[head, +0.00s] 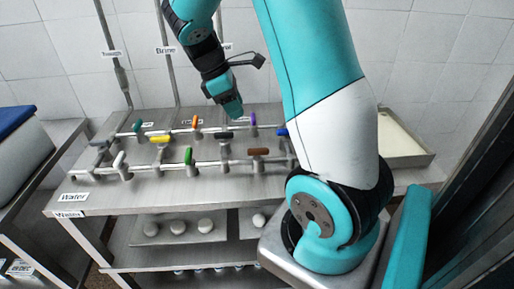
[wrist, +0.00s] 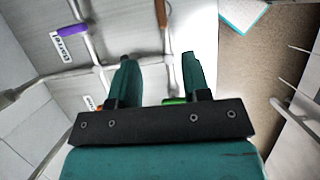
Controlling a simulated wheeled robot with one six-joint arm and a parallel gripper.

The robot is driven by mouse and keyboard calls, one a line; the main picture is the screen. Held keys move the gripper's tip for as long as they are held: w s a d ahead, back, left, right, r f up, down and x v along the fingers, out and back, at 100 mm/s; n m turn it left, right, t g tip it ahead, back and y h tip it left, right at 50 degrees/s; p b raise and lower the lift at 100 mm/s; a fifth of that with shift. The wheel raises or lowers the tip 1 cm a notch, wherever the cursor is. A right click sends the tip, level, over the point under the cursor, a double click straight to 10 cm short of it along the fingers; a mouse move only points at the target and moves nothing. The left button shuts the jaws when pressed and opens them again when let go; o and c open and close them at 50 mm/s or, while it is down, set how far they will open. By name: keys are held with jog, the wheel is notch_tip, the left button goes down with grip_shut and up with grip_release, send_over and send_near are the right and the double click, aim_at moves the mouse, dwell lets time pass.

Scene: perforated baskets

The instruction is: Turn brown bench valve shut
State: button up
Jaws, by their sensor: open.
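The brown valve handle (head: 258,152) sits on the front pipe of the steel bench, towards its right end, and lies roughly along the pipe. In the wrist view a brown handle (wrist: 161,13) shows at the top, ahead of the gap between my fingers. My gripper (head: 232,108) hangs above the back of the bench, behind and above the brown handle and apart from it. In the wrist view my gripper (wrist: 158,62) has its two teal fingers spread, with nothing held between them.
Nearby handles are green (head: 188,156), black (head: 224,135), purple (head: 253,119), orange (head: 196,121), yellow (head: 160,139) and white (head: 119,160). My arm partly covers a blue handle (head: 281,132). Vertical pipes rise along the tiled wall. The bench front (head: 150,190) is clear.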

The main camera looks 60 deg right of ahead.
aim_at(258, 149)
jog(key=x, duration=1.5)
jog(key=shift+w, duration=0.1)
grip_shut()
